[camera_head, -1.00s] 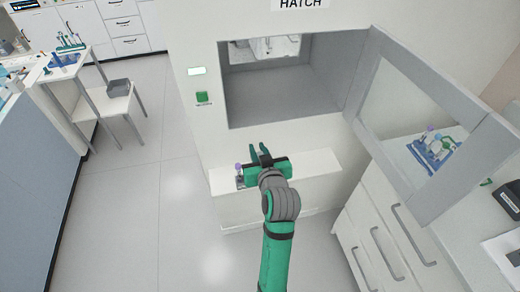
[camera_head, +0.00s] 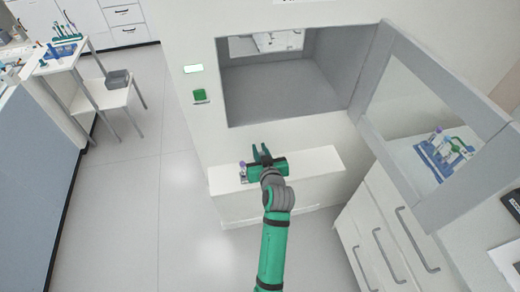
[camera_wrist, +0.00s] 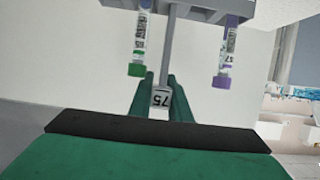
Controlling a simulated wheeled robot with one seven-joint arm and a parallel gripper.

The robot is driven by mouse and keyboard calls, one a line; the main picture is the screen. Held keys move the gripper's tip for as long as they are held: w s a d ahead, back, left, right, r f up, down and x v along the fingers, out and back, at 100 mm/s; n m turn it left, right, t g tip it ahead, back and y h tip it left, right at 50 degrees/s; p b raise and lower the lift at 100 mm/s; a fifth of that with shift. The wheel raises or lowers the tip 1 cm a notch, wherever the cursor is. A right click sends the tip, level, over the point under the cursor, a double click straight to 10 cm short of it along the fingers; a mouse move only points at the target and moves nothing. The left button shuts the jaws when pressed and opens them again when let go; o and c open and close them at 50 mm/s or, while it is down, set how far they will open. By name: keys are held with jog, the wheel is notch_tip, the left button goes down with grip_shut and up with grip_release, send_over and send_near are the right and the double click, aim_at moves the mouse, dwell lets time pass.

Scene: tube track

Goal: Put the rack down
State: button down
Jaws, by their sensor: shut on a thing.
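My gripper (camera_head: 262,155) is in front of the wall below the open hatch, over a white ledge (camera_head: 318,162). In the wrist view my gripper (camera_wrist: 160,100) is shut on the grey post of a rack, which bears a label reading 75 (camera_wrist: 161,98). The grey rack (camera_wrist: 185,12) shows at the top of that view, with a green-capped tube (camera_wrist: 139,45) and a purple-capped tube (camera_wrist: 226,50). In the head view a purple cap (camera_head: 243,165) shows just left of my gripper; the gripper hides most of the rack. I cannot tell whether the rack touches the ledge.
The hatch opening (camera_head: 280,90) is empty, with its glazed door (camera_head: 400,100) swung open to the right. Behind the glass a blue rack (camera_head: 435,160) with several tubes stands on a counter. White drawers (camera_head: 385,235) are at lower right. The floor (camera_head: 150,200) at left is clear.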

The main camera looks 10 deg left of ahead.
jog(key=shift+f, duration=0.2)
jog(key=c, duration=1.6)
grip_release()
jog(key=shift+a, duration=0.1)
jog(key=shift+c, duration=0.2)
jog(key=shift+r, duration=0.1)
